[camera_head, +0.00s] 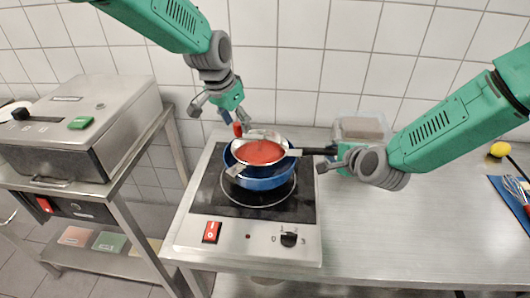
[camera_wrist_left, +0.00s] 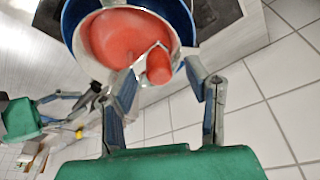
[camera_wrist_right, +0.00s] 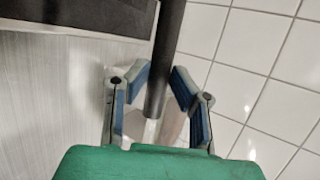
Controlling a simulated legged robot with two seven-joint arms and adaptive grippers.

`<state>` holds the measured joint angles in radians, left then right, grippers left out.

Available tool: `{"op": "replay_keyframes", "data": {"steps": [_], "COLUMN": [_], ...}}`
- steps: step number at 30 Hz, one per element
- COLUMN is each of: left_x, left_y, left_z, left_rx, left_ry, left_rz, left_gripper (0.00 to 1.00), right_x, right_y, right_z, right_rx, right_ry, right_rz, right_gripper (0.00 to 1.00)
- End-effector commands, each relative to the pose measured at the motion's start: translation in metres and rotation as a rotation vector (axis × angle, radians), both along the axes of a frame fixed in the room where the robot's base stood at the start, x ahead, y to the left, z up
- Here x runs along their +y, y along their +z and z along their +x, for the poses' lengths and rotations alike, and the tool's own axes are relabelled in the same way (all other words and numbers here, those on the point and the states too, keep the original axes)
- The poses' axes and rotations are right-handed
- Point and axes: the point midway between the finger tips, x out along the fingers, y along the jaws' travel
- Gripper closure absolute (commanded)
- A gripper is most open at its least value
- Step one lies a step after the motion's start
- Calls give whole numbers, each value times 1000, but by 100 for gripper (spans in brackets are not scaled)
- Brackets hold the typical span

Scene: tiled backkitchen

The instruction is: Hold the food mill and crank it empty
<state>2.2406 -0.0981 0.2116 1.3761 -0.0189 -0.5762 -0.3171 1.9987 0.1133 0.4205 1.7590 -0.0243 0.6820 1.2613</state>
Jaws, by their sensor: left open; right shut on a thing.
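The food mill (camera_head: 291,153) is a metal bowl resting in or on a blue pot (camera_head: 262,183). Red pulp (camera_head: 258,153) fills much of it; the pulp also shows in the left wrist view (camera_wrist_left: 115,38). A crank with a red knob (camera_head: 237,130) stands at the mill's back left. My left gripper (camera_head: 222,109) is open just above the knob. In the left wrist view the knob (camera_wrist_left: 158,66) lies between and ahead of the spread fingers. My right gripper (camera_head: 330,160) is shut on the mill's black handle (camera_wrist_right: 166,50), right of the pot. The pot's inside is hidden.
The pot stands on a hob (camera_head: 250,235) with a red switch and a black dial. A clear container (camera_head: 360,130) stands behind my right gripper. A steel appliance (camera_head: 80,125) is at left. A lemon (camera_head: 499,149) and a whisk lie far right. The right counter is mostly clear.

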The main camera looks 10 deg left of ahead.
Motion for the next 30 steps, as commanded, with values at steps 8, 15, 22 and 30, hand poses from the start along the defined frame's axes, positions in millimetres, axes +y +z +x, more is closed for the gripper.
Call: {"op": "replay_keyframes", "data": {"steps": [8, 15, 22, 30], "left_x": [0, 0, 0, 1], "left_y": [0, 0, 0, 1], "left_z": [0, 0, 0, 1], "left_rx": [0, 0, 0, -1], "left_ry": [0, 0, 1, 1], "left_rz": [0, 0, 0, 0], "left_gripper": [100, 100, 100, 100], "right_x": [0, 0, -1, -1], "right_y": [1, 0, -4, -5], "right_z": [1, 1, 1, 1], "right_rx": [-2, -2, -2, 0], "right_ry": [-1, -2, -2, -2], "right_rz": [0, 1, 1, 0], "right_gripper": [100, 100, 100, 100]}}
